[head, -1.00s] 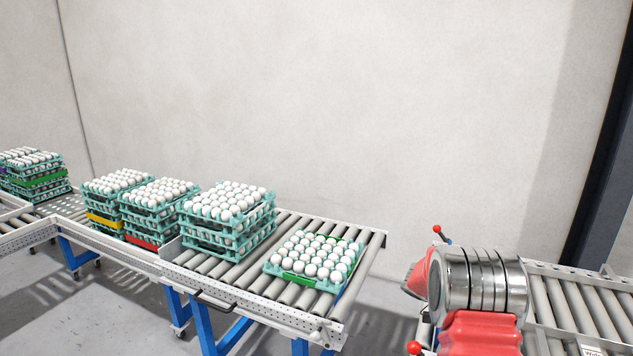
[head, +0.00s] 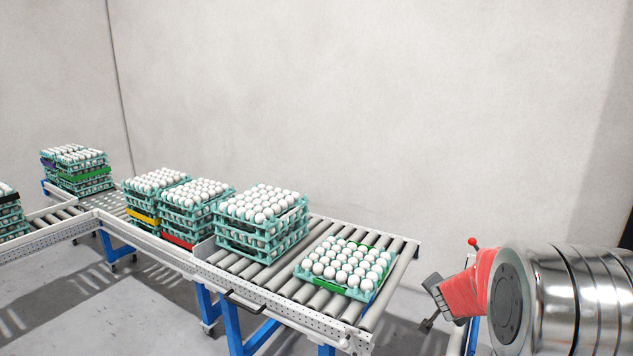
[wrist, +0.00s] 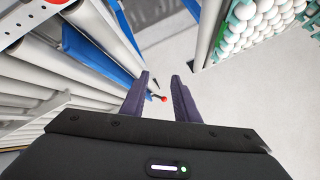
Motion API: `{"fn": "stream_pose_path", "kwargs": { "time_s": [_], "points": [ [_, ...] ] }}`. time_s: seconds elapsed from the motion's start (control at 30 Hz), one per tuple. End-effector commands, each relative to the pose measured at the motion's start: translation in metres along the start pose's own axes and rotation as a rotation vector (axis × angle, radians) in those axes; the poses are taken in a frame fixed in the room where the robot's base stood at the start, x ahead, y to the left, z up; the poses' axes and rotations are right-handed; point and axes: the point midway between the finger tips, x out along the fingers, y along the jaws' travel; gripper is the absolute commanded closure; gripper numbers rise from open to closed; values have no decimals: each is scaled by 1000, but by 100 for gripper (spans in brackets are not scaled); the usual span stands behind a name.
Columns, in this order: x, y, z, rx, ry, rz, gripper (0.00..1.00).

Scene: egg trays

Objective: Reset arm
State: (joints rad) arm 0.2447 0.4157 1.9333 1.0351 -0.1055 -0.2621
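My gripper (wrist: 162,88) shows in the wrist view with its two dark fingers apart and nothing between them. In the head view my gripper (head: 432,302) is at the lower right, beyond the right end of the egg conveyor, clear of the trays. My arm's red and silver links lie to its right. A single tray of white eggs (head: 330,287) sits near that conveyor end. Eggs in a tray also show at the top right of the wrist view (wrist: 238,28).
Taller egg stacks (head: 258,247) stand further left on the roller conveyor (head: 392,262). More stacks (head: 90,187) stand at the far left. In the wrist view, rollers and a blue frame (wrist: 85,50) lie left of the fingers, with floor below.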

Motion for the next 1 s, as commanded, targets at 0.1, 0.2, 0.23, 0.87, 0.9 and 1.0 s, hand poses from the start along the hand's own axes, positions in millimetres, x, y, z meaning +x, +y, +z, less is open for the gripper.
{"fn": "stream_pose_path", "kwargs": {
  "time_s": [0.1, 0.2, 0.23, 0.87, 0.9, 1.0],
  "points": [
    [-36, -19, 30, -81, -113, -62, 72],
    [-66, -27, 54, -151, -202, -98, 72],
    [-75, -29, 61, -172, -228, -106, 72],
    [-261, 29, 164, -604, -597, -75, 72],
    [-271, 36, 166, -629, -608, -66, 72],
    [-294, 52, 172, -689, -628, -43, 72]
  ]
}}
